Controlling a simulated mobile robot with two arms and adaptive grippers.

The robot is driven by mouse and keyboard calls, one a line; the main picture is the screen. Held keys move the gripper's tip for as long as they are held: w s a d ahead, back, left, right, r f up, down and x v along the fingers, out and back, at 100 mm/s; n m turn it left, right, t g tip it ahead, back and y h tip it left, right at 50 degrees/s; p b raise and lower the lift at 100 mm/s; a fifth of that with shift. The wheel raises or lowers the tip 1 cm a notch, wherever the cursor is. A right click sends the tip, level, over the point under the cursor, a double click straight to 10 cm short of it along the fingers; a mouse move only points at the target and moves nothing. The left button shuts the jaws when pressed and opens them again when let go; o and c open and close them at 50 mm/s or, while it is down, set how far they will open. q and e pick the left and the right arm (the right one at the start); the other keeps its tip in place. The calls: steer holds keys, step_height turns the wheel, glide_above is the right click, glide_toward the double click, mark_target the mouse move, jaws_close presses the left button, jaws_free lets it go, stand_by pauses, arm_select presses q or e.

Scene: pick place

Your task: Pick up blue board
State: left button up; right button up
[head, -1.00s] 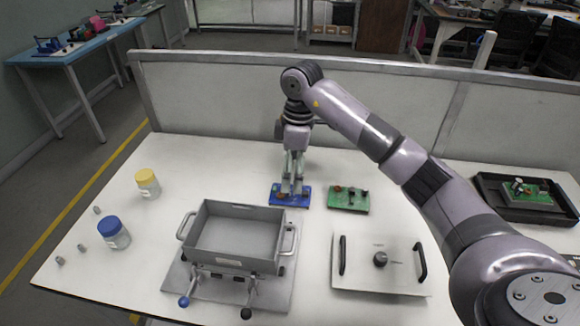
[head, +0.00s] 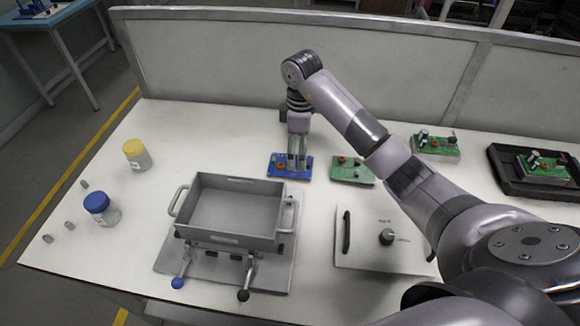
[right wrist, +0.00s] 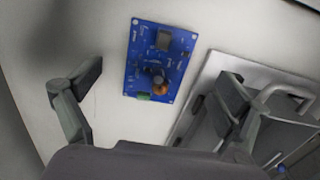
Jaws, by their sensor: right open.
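The blue board (head: 277,168) lies flat on the white table, behind the grey bin, with small components on it. In the right wrist view the blue board (right wrist: 145,75) shows whole, with a grey block, a dark round part, a copper-coloured part and a green connector. My right gripper (head: 297,164) points down over the board. In the right wrist view my right gripper (right wrist: 160,80) is open, its fingers wide apart on either side of the board, with nothing between them held. I cannot tell the exact height above the board. My left gripper is not in view.
A grey bin (head: 235,240) on a stand is in front of the board. A green board (head: 345,174) lies close to its right.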

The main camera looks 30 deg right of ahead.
steer(key=shift+w+a+f+p, duration=0.15)
steer(key=shift+f, duration=0.8)
steer(key=shift+w+a+f+p, duration=0.1)
steer(key=shift+a+f, duration=0.05)
steer(key=shift+f, duration=0.75)
steer(key=shift+w+a+f+p, duration=0.15)
steer(key=shift+f, duration=0.8)
steer(key=shift+c, duration=0.5)
steer(key=c, duration=1.2)
steer(key=shift+o, duration=0.2)
steer(key=shift+r, duration=0.1)
